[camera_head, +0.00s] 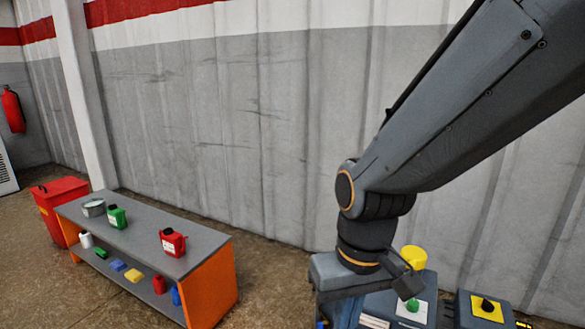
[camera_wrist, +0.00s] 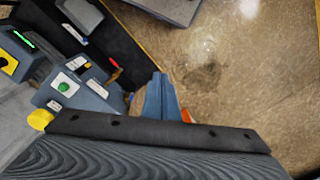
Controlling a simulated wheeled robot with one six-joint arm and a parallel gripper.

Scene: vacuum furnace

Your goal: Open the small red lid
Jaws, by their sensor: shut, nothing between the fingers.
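My gripper shows in the wrist view (camera_wrist: 160,92) as two blue-grey fingers shut together, with nothing between them. They point over bare brown floor, beside the control boxes. A small red piece (camera_wrist: 115,74) sits at the edge of the dark unit, left of the fingertips and apart from them; I cannot tell whether it is the small red lid. An orange-red bit (camera_wrist: 187,116) shows just right of the fingers, mostly hidden. In the head view, my arm comes down at the right and the fingertips are not clearly visible.
Control boxes carry a green button (camera_wrist: 64,87), a yellow cap (camera_wrist: 41,119) and a black knob on yellow (camera_head: 487,305). At the left stand a bench (camera_head: 140,237) with canisters, including a red one (camera_head: 172,242), and a red bin (camera_head: 62,190). A corrugated wall (camera_head: 230,130) stands behind.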

